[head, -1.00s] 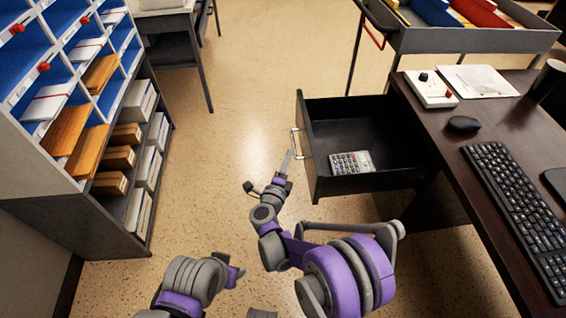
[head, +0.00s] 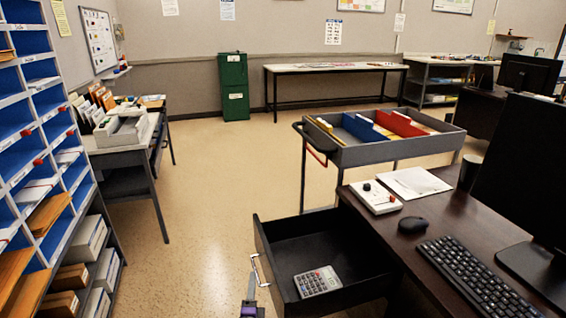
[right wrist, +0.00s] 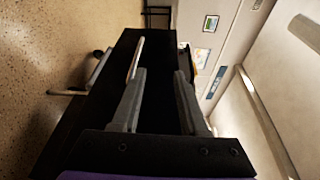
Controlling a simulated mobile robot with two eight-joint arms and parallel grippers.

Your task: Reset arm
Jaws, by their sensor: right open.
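My right gripper (head: 251,285) shows only in part at the bottom edge of the head view, just left of the open desk drawer's handle (head: 259,270). In the right wrist view its two fingers (right wrist: 160,80) are apart, with the dark drawer (right wrist: 100,85) behind them. I see nothing held between them. I cannot tell from these views whether a finger touches the handle. The drawer is pulled out, and a calculator (head: 317,281) lies inside. My left gripper is not in view.
The dark desk (head: 450,220) on the right holds a keyboard (head: 480,275), mouse (head: 412,224) and monitor. A grey cart (head: 385,150) stands behind the drawer. Pigeonhole shelves (head: 40,140) and a side table (head: 120,155) are on the left. The floor (head: 215,190) between is clear.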

